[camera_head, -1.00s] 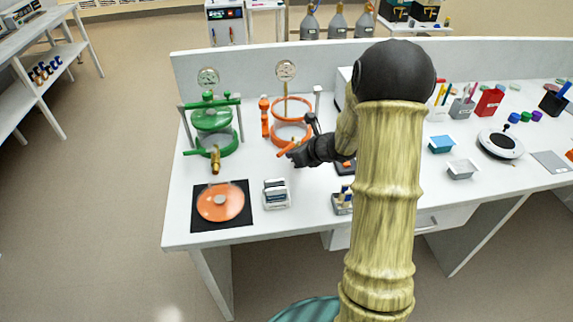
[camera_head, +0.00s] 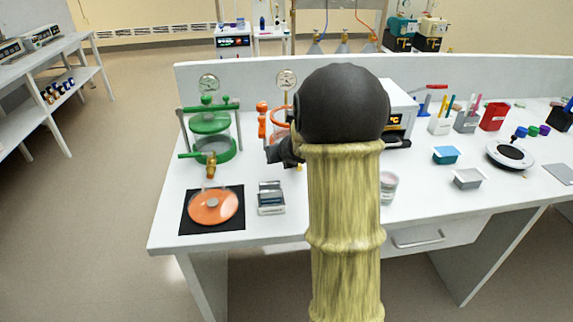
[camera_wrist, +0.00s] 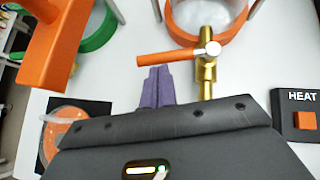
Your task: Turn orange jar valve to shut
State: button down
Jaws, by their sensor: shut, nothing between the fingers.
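The orange jar (camera_head: 277,125) stands at the back of the bench, mostly hidden by my arm in the head view. Its orange base ring (camera_wrist: 200,30) shows at the top of the wrist view. The brass valve (camera_wrist: 208,75) sticks out from the ring. Its orange lever (camera_wrist: 168,57) points left, crosswise to the brass pipe. My gripper (camera_wrist: 158,72) is shut and empty, its purple fingertips right at the lever's near side. I cannot tell whether they touch it. In the head view the fingertips are hidden.
A green jar (camera_head: 211,125) with a brass valve stands left of the orange one. An orange disc (camera_head: 213,206) lies on a black mat. A small grey-topped box (camera_head: 271,198) sits beside it. A HEAT switch box (camera_wrist: 298,120) is at right. An orange bar (camera_wrist: 48,45) rises close at upper left.

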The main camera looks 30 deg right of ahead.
jog(key=shift+w+a, duration=0.2)
jog(key=shift+w, duration=0.3)
dwell(0.4)
jog(key=shift+s+a+f+b, duration=0.25)
jog(key=shift+f+b, duration=0.1)
jog(key=shift+b, duration=0.4)
jog(key=s, duration=0.1)
jog(key=s+b, duration=0.1)
jog(key=shift+s+a+f+b, duration=0.15)
jog(key=shift+s+f+b, duration=0.05)
jog(key=shift+s+b, duration=0.15)
jog(key=a+p+v, duration=0.2)
jog(key=p+v, duration=0.1)
jog(key=v, duration=0.7)
jog(key=shift+a+r, duration=0.15)
jog(key=shift+r, duration=0.05)
jog(key=shift+w, duration=0.2)
